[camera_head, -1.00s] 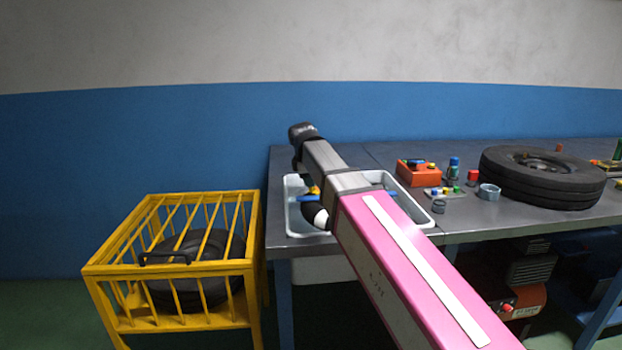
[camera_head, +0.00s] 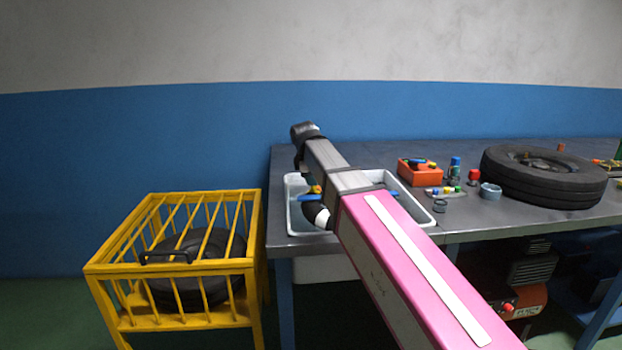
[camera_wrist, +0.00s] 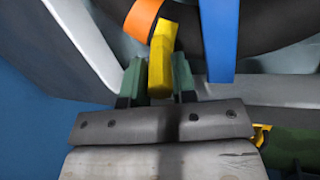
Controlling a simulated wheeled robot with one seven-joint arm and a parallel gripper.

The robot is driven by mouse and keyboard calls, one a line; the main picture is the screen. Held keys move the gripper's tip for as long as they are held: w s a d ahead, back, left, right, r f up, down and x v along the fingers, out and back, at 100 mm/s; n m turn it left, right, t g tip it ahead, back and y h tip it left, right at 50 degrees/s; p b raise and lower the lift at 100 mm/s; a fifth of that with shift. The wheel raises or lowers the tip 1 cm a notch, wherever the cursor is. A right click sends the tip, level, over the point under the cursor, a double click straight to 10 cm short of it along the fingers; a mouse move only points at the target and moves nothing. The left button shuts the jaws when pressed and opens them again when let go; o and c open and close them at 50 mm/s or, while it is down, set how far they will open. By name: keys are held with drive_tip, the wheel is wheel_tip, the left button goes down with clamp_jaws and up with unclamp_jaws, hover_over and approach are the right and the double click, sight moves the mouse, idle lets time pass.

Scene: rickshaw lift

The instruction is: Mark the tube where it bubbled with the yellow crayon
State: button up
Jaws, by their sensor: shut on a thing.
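My gripper (camera_wrist: 158,78) is shut on the yellow crayon (camera_wrist: 162,50), held between its green fingers. The crayon's far end points up the wrist view, close beside an orange band (camera_wrist: 142,17) around the black tube (camera_wrist: 270,25). I cannot tell whether the crayon touches the tube. A blue bar (camera_wrist: 219,38) crosses the tube to the right of the crayon. In the head view the tube (camera_head: 312,213) shows in the white basin (camera_head: 291,205), partly behind my arm.
The basin sits at the bench's left end. To its right are an orange box (camera_head: 420,175) of coloured pieces, small jars and a large tire (camera_head: 545,178). A yellow cage (camera_head: 170,265) holding a tire stands on the floor at the left.

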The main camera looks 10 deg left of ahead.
drive_tip(key=shift+r, duration=3.5)
